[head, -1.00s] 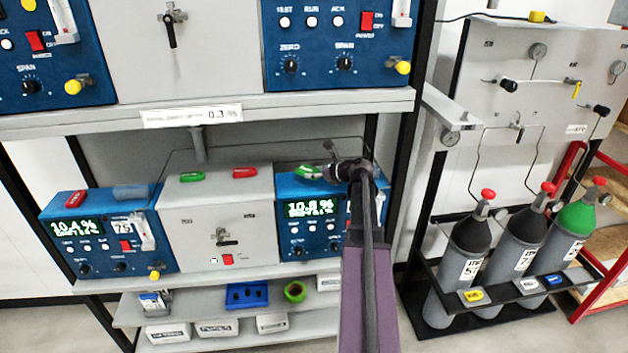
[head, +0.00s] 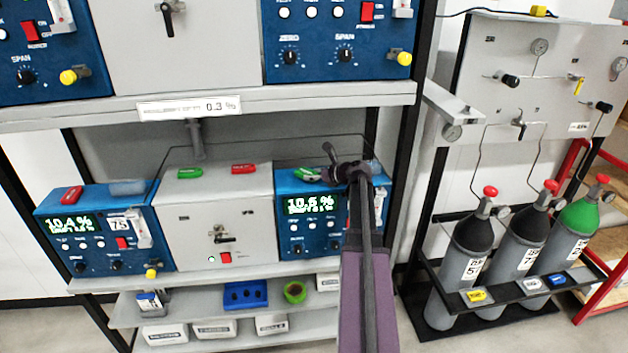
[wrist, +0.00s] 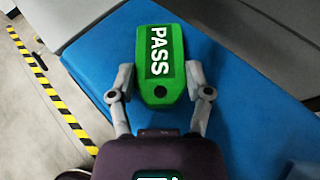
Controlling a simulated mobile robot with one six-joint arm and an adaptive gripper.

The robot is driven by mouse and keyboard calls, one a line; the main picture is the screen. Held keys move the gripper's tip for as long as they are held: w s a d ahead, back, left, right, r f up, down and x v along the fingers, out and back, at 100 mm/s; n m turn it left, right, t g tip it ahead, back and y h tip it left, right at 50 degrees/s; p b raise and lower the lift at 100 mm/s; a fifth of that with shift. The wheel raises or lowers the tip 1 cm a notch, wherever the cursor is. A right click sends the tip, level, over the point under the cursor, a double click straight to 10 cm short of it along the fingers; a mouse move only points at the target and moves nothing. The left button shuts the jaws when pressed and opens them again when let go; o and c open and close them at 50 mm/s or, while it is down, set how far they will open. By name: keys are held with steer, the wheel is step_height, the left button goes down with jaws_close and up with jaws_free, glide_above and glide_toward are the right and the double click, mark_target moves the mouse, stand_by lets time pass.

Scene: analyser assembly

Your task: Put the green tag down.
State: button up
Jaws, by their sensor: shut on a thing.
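The green tag (wrist: 160,55), marked PASS in white, lies between the two fingers of my gripper (wrist: 160,88) in the wrist view. My gripper is shut on its sides. The tag is flat over the blue top (wrist: 235,100) of the right-hand analyser; I cannot tell whether it touches. In the head view the tag (head: 304,174) shows at the left part of that analyser's top (head: 287,186), and my gripper (head: 325,175) reaches it from the right. My own arm hides part of the analyser's right side.
Another green tag (head: 190,172) and a red tag (head: 243,168) lie on the grey middle unit (head: 200,212). A red tag (head: 72,194) lies on the left analyser. The upper shelf (head: 330,97) overhangs this row. Gas cylinders (head: 472,257) stand at the right.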

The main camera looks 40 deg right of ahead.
steer(key=shift+f, duration=0.25)
steer(key=o, duration=1.1)
steer(key=shift+r, duration=0.1)
steer(key=shift+r, duration=0.1)
steer(key=p+v, duration=0.4)
steer(key=v, duration=0.8)
steer(key=shift+s+p, duration=0.1)
steer(key=shift+p, duration=0.2)
